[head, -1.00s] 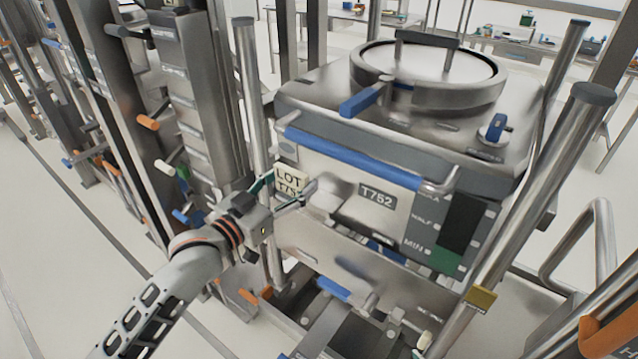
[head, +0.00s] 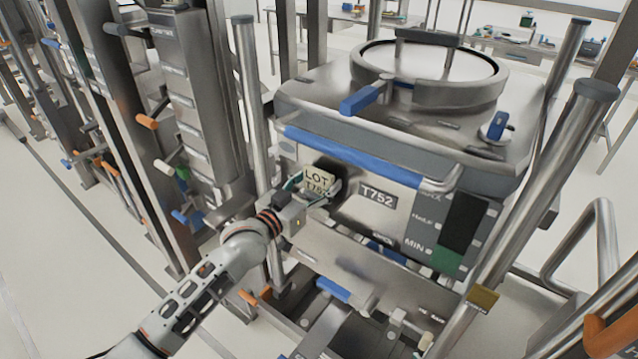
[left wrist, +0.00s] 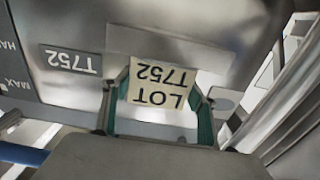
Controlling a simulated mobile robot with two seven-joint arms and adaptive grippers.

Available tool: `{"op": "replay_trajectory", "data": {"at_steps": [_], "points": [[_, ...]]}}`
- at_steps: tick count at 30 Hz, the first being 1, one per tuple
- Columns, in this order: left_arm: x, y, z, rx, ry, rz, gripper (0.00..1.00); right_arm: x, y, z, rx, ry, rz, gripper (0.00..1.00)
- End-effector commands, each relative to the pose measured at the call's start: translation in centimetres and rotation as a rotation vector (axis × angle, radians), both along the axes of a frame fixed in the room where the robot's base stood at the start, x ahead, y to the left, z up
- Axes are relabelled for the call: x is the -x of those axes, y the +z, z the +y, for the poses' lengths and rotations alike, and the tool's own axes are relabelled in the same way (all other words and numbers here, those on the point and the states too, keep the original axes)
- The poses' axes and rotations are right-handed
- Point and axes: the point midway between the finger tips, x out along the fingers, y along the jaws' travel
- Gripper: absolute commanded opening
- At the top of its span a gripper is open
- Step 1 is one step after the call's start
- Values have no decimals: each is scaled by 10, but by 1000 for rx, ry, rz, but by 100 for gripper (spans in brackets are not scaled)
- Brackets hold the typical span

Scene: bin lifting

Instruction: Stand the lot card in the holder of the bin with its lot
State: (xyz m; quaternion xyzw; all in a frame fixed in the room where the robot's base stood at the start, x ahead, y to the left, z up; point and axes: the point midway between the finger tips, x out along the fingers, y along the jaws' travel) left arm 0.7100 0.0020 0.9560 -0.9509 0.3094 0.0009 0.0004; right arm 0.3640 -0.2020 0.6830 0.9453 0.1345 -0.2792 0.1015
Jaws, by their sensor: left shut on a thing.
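The lot card (head: 318,179) is a small cream plate reading LOT T752. My left gripper (head: 314,190) is shut on it and holds it in front of the bin's front face. The steel bin (head: 345,262) carries a grey T752 label (head: 378,198) just right of the card. In the left wrist view the card (left wrist: 160,86) appears upside down between the green-lined fingers, beside the T752 label (left wrist: 71,60). A plain grey strip (left wrist: 170,47) lies on the bin face just past the card. I cannot tell if it is the holder, or if the card touches it. My right gripper is out of view.
A blue handle bar (head: 350,158) runs across the bin above the card. Steel posts (head: 250,130) stand left and right of the bin. A round lid (head: 425,75) with a blue lever is on top. A rack column (head: 185,100) stands at the left.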

Motion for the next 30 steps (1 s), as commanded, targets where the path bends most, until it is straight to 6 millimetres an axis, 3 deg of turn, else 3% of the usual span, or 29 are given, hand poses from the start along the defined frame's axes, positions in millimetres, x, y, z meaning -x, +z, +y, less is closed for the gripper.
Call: {"op": "replay_trajectory", "data": {"at_steps": [14,15,16,30], "points": [[-3,-8,-2,1,-1,-1,35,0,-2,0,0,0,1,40],[-3,-8,-2,1,-1,-1,65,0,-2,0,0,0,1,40],[-3,-8,-2,1,-1,-1,73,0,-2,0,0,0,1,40],[1,-5,1,1,0,-1,74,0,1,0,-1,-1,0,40]]}}
